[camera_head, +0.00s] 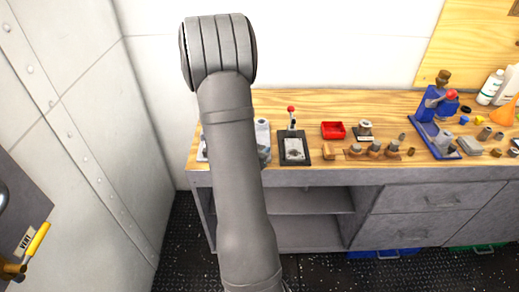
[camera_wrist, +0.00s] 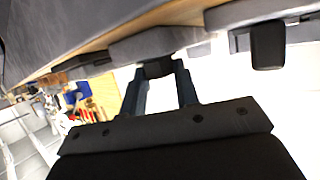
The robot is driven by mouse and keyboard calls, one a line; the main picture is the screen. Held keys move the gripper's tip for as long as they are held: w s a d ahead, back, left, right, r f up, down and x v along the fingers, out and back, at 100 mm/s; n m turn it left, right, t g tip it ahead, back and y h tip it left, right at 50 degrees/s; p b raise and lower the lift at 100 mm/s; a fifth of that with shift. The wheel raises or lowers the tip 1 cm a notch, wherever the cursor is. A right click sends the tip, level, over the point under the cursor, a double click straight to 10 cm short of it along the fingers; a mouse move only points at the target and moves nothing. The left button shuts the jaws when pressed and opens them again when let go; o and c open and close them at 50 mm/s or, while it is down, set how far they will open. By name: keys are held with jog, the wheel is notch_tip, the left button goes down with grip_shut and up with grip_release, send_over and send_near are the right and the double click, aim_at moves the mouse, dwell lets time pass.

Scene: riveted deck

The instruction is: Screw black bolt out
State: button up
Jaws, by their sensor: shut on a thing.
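In the wrist view my gripper (camera_wrist: 159,76) has its two dark fingers on either side of a black bolt (camera_wrist: 157,69), shut on it. The bolt's head sits against the edge of a grey block (camera_wrist: 155,45), and its shaft is not visible. A second black, block-like piece (camera_wrist: 268,46) stands apart to the right, clear of the fingers. In the head view my arm covers the gripper and the bolt. Only parts of a grey fixture (camera_head: 263,137) show beside the arm on the wooden bench.
The wooden bench (camera_head: 330,104) runs along the wall. To the right of my arm stand a black-based fixture with a red-knobbed lever (camera_head: 293,148), a red bin (camera_head: 333,130), several small metal parts and a blue press (camera_head: 432,130). A yellow-handled item (camera_head: 38,238) is at far left.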

jog(key=shift+s+d+n+t+y, duration=0.15)
jog(key=shift+n+t+y, duration=0.35)
jog(key=shift+n+y, duration=1)
jog(key=shift+y, duration=0.1)
jog(key=shift+f, duration=0.1)
jog(key=o, duration=1)
jog(key=v, duration=1.7)
jog(key=shift+s+f, duration=0.1)
jog(key=shift+s, duration=0.15)
